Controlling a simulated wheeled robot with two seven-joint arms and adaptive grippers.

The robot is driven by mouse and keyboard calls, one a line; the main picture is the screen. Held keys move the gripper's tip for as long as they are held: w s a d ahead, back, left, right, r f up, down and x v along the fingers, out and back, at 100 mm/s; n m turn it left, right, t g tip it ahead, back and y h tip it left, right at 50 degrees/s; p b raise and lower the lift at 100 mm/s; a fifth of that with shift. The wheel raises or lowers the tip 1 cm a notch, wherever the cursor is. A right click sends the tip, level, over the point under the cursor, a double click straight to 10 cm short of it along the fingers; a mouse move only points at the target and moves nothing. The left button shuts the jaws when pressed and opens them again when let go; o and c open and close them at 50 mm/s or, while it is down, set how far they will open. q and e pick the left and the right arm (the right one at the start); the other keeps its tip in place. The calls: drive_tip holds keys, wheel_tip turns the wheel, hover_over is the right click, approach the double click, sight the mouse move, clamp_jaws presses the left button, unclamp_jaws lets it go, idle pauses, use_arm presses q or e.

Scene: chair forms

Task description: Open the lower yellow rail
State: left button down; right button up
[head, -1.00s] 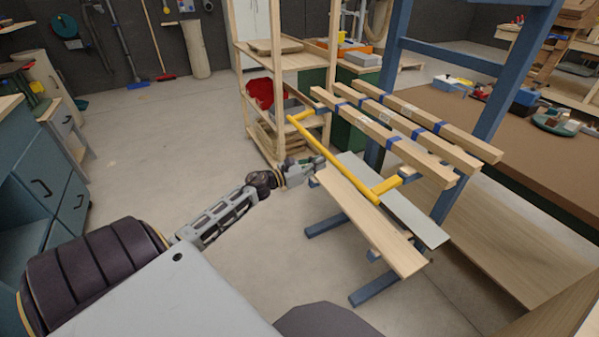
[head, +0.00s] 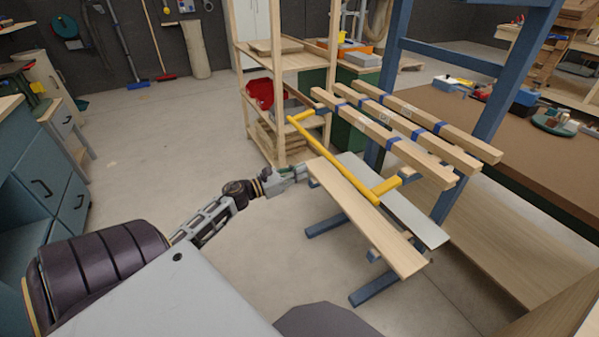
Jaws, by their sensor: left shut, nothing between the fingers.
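The lower yellow rail (head: 326,154) is a long bar with a short arm at each end. It runs along the left side of a blue-framed rack, below several wooden beams (head: 395,137). A pale wooden board (head: 366,217) lies below the rail. My left gripper (head: 303,171) is shut and empty, at the board's far left end and to the left of the rail in the picture. It appears apart from the rail; whether it touches the board I cannot tell. My right gripper is not in view.
A grey board (head: 407,219) lies beside the wooden one, over blue feet (head: 374,290). A wooden shelf unit (head: 284,61) stands behind. A brown-topped workbench (head: 520,138) is at right, teal cabinets (head: 30,172) at left. Open floor (head: 160,130) lies between.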

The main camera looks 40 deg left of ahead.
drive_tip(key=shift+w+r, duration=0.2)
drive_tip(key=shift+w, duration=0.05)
